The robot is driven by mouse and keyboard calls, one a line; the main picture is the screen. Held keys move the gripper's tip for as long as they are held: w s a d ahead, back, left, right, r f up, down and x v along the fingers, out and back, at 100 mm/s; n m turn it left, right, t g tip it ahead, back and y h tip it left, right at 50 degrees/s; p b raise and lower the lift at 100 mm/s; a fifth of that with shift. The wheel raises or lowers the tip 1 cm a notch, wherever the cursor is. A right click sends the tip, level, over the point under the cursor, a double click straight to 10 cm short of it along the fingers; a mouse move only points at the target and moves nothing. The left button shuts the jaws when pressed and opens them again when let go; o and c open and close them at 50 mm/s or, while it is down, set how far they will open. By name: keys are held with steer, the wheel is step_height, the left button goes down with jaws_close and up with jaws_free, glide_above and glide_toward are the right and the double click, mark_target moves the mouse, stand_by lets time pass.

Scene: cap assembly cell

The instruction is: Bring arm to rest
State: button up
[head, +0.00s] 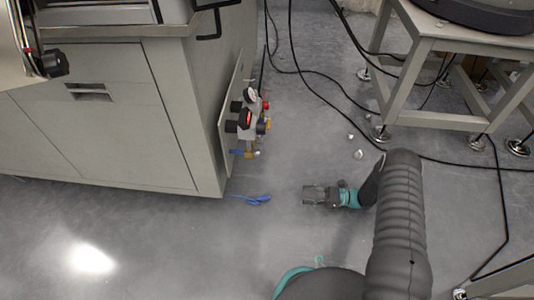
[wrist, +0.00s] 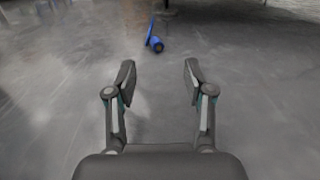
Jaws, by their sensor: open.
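My gripper (head: 314,195) shows in the head view at the end of my dark arm, over bare floor to the right of the grey cabinet. In the wrist view my gripper (wrist: 158,82) has its two fingers spread wide apart. Nothing is between them. Part of my arm fills the lower right of the head view.
A grey cabinet (head: 110,130) stands at left, with a valve unit (head: 247,118) on its side. A blue object (head: 258,199) lies on the floor by its corner; it also shows in the wrist view (wrist: 155,42). Black cables (head: 345,98) trail near a metal-legged stand (head: 420,70).

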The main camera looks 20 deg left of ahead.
steer(key=shift+w+d+f, duration=0.1)
steer(key=shift+d+f, duration=0.05)
steer(key=shift+d, duration=0.35)
steer(key=shift+d+f, duration=0.15)
steer(key=shift+d, duration=0.35)
